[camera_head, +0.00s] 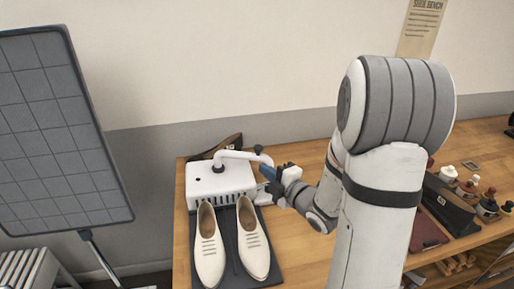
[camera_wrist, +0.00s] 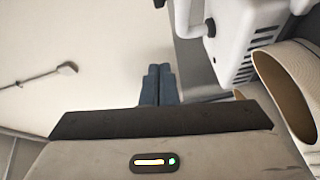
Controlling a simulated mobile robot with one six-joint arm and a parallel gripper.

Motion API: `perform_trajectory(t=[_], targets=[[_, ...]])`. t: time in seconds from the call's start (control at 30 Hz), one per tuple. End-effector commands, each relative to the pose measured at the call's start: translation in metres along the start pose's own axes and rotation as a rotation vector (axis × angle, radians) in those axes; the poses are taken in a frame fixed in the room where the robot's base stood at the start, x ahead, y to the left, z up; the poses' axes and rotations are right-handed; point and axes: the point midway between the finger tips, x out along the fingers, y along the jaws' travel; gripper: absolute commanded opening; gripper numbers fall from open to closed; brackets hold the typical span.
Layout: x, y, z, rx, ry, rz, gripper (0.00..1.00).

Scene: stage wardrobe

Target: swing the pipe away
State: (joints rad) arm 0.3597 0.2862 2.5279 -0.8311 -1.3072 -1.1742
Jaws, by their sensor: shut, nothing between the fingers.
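The white pipe (camera_head: 240,155) lies across the top of a white box-shaped machine (camera_head: 222,182) and reaches out to the right, with a dark knob (camera_head: 258,149) near its outer end. My gripper (camera_head: 266,171) is just below the pipe's outer end; I cannot tell whether it touches. In the wrist view the blue fingers (camera_wrist: 159,84) are together with nothing between them. The pipe (camera_wrist: 183,18) is beyond and to the right of them there, and the machine's slotted side (camera_wrist: 243,55) is at the upper right.
A pair of cream shoes (camera_head: 209,245) stands on a dark mat in front of the machine. A brown wedge-shaped item (camera_head: 215,148) is behind it. Bottles (camera_head: 487,200) and a dark box (camera_head: 447,203) fill the bench's right. A grey gridded panel (camera_head: 55,130) stands left.

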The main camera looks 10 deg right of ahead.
Motion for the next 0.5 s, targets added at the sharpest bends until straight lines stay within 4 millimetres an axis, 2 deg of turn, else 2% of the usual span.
perform_trajectory(t=[0.07, 0.4, 0.43, 0.5], targets=[[0.005, 0.005, -0.002, 0.003, 0.0, -0.004, 0.0], [0.081, 0.002, -0.002, 0.0, 0.002, -0.003, 0.0], [0.085, 0.002, -0.001, -0.001, 0.001, -0.002, 0.0], [0.085, 0.002, 0.014, 0.0, -0.005, -0.002, 0.0]])
